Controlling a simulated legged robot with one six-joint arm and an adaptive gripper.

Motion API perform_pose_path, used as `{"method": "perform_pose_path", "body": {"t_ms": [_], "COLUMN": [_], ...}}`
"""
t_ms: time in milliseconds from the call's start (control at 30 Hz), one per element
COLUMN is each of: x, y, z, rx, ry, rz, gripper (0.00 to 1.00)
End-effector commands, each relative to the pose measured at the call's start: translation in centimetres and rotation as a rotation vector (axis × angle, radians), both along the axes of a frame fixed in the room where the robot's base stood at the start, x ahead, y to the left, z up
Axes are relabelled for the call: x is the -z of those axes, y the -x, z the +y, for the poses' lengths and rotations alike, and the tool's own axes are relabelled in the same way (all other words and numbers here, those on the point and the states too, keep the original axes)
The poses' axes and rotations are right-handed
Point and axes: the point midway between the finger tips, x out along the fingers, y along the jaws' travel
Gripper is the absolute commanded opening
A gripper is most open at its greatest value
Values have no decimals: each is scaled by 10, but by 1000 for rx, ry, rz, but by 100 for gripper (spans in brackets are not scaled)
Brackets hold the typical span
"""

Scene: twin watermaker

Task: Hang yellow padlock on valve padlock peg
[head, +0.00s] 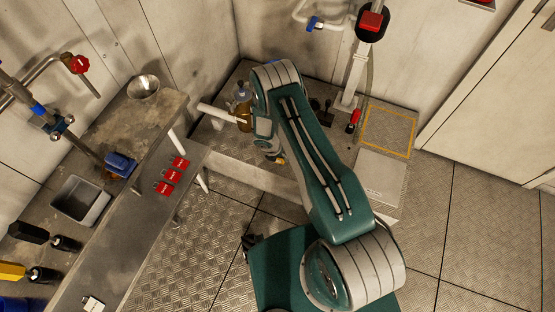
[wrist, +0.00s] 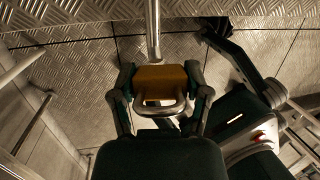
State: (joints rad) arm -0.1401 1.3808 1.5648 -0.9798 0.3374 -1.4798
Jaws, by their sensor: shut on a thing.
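The yellow padlock (wrist: 160,76) is between the two fingers of my gripper (wrist: 160,92) in the wrist view. Its metal shackle points toward the palm side of the picture. My gripper is shut on the padlock body. In the head view only a small yellow patch (head: 280,160) shows below my gripper (head: 273,153), mostly hidden by my arm. A metal rod (wrist: 153,30) runs down to the padlock's top edge in the wrist view; I cannot tell whether they touch. I cannot make out the valve padlock peg for certain in either view.
A metal counter (head: 130,240) at left has several red tags or padlocks (head: 170,175) along its edge. An amber bottle (head: 243,115) and a white pipe (head: 218,113) are close left of my arm. A red-handled part (head: 353,120) is right of it. Floor at right is clear.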

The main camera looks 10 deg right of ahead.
Motion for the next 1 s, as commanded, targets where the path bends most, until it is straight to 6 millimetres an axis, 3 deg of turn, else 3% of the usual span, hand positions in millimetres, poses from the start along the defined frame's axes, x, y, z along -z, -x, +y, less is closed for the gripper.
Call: {"method": "perform_pose_path", "body": {"t_ms": [1000], "x": [12], "y": [-36], "z": [-26], "rx": [0], "ry": [1], "rz": [1], "gripper": [12]}}
